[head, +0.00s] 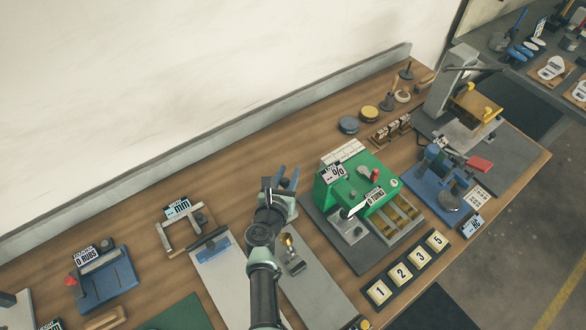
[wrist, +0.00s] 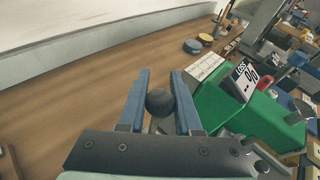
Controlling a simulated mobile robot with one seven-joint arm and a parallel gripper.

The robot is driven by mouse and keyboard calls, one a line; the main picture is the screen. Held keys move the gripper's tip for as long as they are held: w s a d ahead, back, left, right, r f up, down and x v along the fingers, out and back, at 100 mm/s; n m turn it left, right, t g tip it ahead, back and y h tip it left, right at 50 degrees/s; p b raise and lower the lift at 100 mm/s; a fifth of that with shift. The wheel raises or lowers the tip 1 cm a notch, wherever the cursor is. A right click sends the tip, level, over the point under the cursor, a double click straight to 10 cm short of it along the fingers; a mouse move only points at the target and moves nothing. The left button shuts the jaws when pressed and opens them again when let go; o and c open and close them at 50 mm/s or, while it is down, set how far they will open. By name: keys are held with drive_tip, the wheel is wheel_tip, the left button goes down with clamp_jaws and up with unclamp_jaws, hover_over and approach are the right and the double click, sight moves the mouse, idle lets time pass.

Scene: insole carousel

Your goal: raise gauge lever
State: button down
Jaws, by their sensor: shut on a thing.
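My gripper (head: 281,183) is over the bench just left of the green machine, its blue fingers pointing away from my body. In the wrist view my gripper (wrist: 160,98) has a dark round knob (wrist: 160,102) between its two blue fingers and is shut on it. I take this knob to be the gauge lever's end. The lever's shaft is mostly hidden behind the gripper, so I cannot tell its angle. In the head view the arm and fingers cover the knob.
The green machine (head: 352,183) with a % sign stands close on the right. A grey plate with a small yellow-knobbed fixture (head: 291,256) lies below the gripper. An mm-labelled clamp frame (head: 182,233) is to the left. Bare wood lies behind the gripper, before the grey back ledge (head: 210,144).

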drive_tip(key=w+a+f+g, duration=0.1)
drive_tip(key=w, duration=0.1)
drive_tip(key=w+a+f+n+g+b, duration=0.1)
drive_tip(key=a+f, duration=0.1)
drive_tip(key=shift+w+n+h, duration=0.3)
drive_tip(key=shift+w, duration=0.1)
idle(0.4)
drive_tip(key=shift+f, duration=0.1)
drive_tip(key=c, duration=0.9)
unclamp_jaws()
drive_tip(key=shift+c, duration=0.2)
drive_tip(key=o, duration=0.3)
drive_tip(key=shift+o, duration=0.2)
drive_tip(key=shift+w+r, duration=0.1)
drive_tip(key=shift+r, duration=0.1)
